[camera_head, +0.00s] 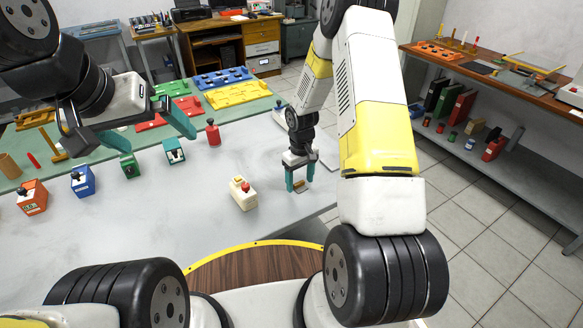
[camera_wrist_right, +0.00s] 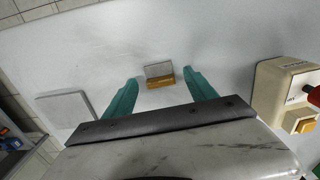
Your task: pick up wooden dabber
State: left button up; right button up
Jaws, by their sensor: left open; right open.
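The wooden dabber (camera_wrist_right: 160,76) is a small block with a brown wooden part and a grey part. It lies on the grey table between the fingertips of my right gripper (camera_wrist_right: 161,80) in the right wrist view, with a gap on each side. In the head view my right gripper (camera_head: 299,182) points down near the table's right edge, with the dabber (camera_head: 299,186) small and partly hidden between its teal fingers. My right gripper is open and holds nothing. My left gripper (camera_head: 138,140) is open and empty above the table's left part.
A cream box with a red knob (camera_head: 243,193) stands left of my right gripper; it also shows in the wrist view (camera_wrist_right: 285,90). A flat pale block (camera_wrist_right: 65,110) lies on the other side. Red, green, blue and orange boxes stand farther left. The table's front middle is clear.

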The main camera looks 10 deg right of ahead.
aim_at(299, 189)
jog(key=shift+f, duration=0.1)
jog(key=shift+c, duration=0.3)
jog(key=c, duration=1.4)
jog(key=shift+o, duration=0.2)
jog(key=shift+r, duration=0.55)
jog(key=r, duration=0.1)
jog(key=s+r, duration=0.1)
jog(key=shift+a+r, duration=0.15)
jog(key=shift+r, duration=0.2)
jog(key=s+a+r, duration=0.1)
jog(key=s+a, duration=0.3)
jog(key=s, duration=1)
jog(key=shift+s+r, duration=0.15)
jog(key=shift+s, duration=0.1)
